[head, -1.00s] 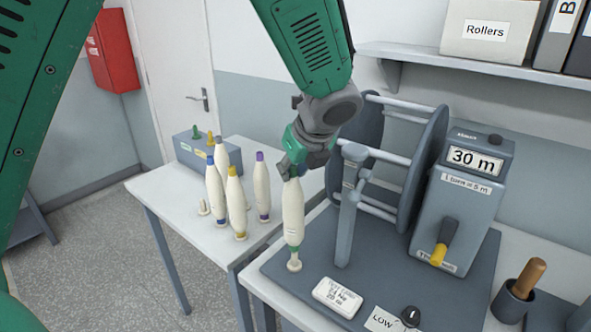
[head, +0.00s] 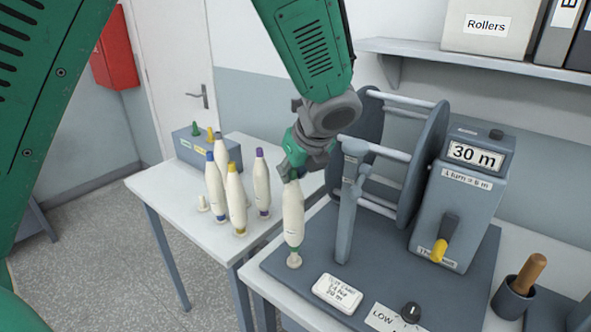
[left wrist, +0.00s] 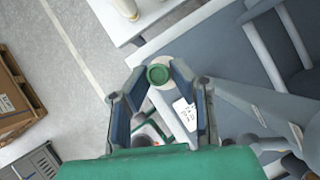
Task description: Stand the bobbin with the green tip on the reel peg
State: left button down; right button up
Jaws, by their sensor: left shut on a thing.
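The bobbin with the green tip (head: 293,215) is a cream, upright bobbin at the front left of the grey reel base. My left gripper (head: 291,174) is shut on its top end from above. In the left wrist view the round green tip (left wrist: 158,74) shows between the fingertips (left wrist: 160,80). The bobbin's lower end, with a green band, is at the reel peg, whose pale round foot (head: 294,261) shows just below it. I cannot tell whether the bobbin rests fully down. My right gripper is not in view.
A grey post (head: 349,205) and the reel (head: 395,155) stand close right of the bobbin. A label block (head: 337,293) lies in front.

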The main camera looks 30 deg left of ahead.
pick_arm(q)
jog(key=shift+f+b, duration=0.6)
jog(key=shift+f, duration=1.4)
jog(key=c, duration=1.3)
grip_release()
jog(key=shift+d+r, duration=0.15)
jog(key=shift+r, duration=0.1)
send_near(296, 185)
jog(key=shift+d+r, duration=0.1)
jog(key=shift+d, duration=0.1)
